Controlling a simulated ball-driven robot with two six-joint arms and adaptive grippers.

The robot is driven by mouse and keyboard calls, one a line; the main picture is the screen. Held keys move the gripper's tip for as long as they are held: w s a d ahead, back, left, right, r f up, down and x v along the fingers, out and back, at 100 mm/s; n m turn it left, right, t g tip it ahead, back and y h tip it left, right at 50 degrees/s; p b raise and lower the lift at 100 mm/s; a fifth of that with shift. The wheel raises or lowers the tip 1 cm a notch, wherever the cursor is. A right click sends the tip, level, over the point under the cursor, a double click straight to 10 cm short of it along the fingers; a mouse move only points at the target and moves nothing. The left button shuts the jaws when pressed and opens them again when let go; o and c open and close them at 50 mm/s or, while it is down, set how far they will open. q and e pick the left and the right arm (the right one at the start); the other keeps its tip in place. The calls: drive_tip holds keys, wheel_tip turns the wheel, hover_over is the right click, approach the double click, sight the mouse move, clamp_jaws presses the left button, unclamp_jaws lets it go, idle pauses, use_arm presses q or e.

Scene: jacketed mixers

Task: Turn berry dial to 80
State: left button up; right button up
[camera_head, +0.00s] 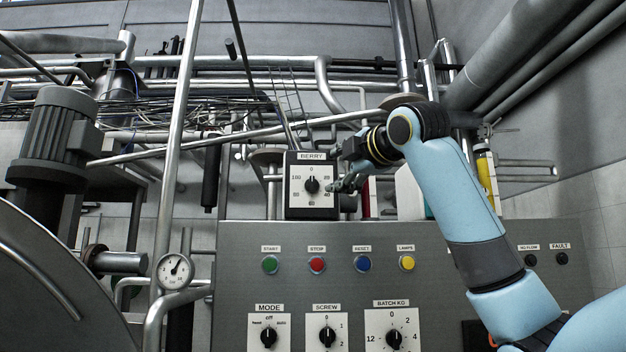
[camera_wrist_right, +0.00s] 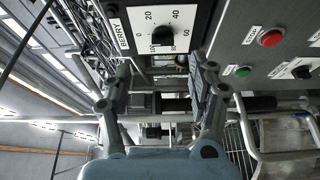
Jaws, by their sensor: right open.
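The berry dial (camera_head: 312,185) is a black knob on a white scale plate marked 0 to 100, on a dark box labelled BERRY. It also shows in the right wrist view (camera_wrist_right: 162,36), near the top middle. Its pointer direction is too small to read surely. My right gripper (camera_head: 340,184) is just right of the knob, overlapping the box's right edge in the head view. In the right wrist view its two fingers (camera_wrist_right: 163,80) are spread wide and empty, below the knob, with a gap to it. My left gripper is not in view.
The box stands on a grey control panel (camera_head: 300,236) with green, red (camera_head: 317,264), blue and yellow buttons. Below are the MODE (camera_head: 268,337), SCREW (camera_head: 327,336) and BATCH KG (camera_head: 393,338) dials. Pipes and a motor (camera_head: 60,135) fill the left and back.

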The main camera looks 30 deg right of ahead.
sight(314, 184)
drive_tip(key=w+p, duration=0.1)
drive_tip(key=w, duration=0.2)
drive_tip(key=w+p, duration=0.1)
drive_tip(key=w, duration=0.2)
drive_tip(key=w+d+p, duration=0.1)
drive_tip(key=w, duration=0.2)
drive_tip(key=shift+w+f+p, duration=0.1)
drive_tip(key=shift+w+p, duration=0.1)
drive_tip(key=shift+p, duration=0.15)
drive_tip(key=shift+w+f, duration=0.15)
drive_tip(key=shift+w, duration=0.35)
drive_tip(key=shift+c, duration=0.3)
drive_tip(key=shift+s, duration=0.1)
drive_tip(key=shift+c, duration=1.2)
drive_tip(key=c, duration=0.9)
drive_tip(key=shift+o, duration=0.2)
drive_tip(key=shift+m, duration=0.3)
